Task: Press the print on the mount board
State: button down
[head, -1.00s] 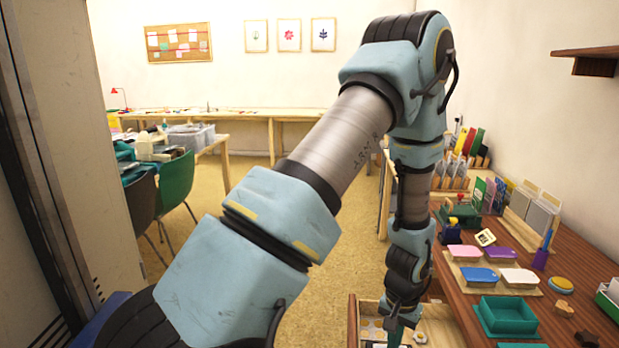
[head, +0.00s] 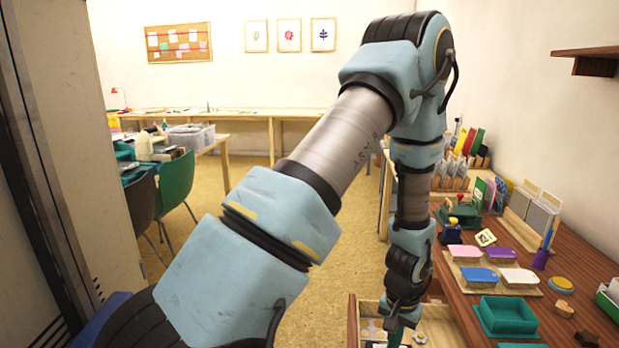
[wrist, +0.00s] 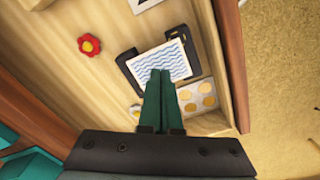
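The print is a white card with blue wavy lines (wrist: 164,60), lying tilted in the wrist view. Black corner-like pieces (wrist: 126,57) show around its far edge; I cannot tell how much of the mount board lies under it. My gripper (wrist: 160,71) has its two green fingers side by side, shut, with nothing seen between them. The fingertips overlap the near part of the print and hide it; I cannot tell if they touch. In the head view my gripper (head: 397,334) is low in the open drawer, partly cut off by the bottom edge.
The wooden drawer (wrist: 45,75) holds a red flower piece (wrist: 89,44) and a sheet of yellow discs (wrist: 205,95). Its wall (wrist: 233,60) stands close on the right. The desk with inkpads (head: 478,275) and a green tray (head: 507,316) lies right of my arm.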

jog(key=shift+f+b, duration=0.6)
jog(key=shift+f, duration=0.3)
dwell(1.5)
jog(key=shift+r+p, duration=2.65)
jog(key=shift+r, duration=0.9)
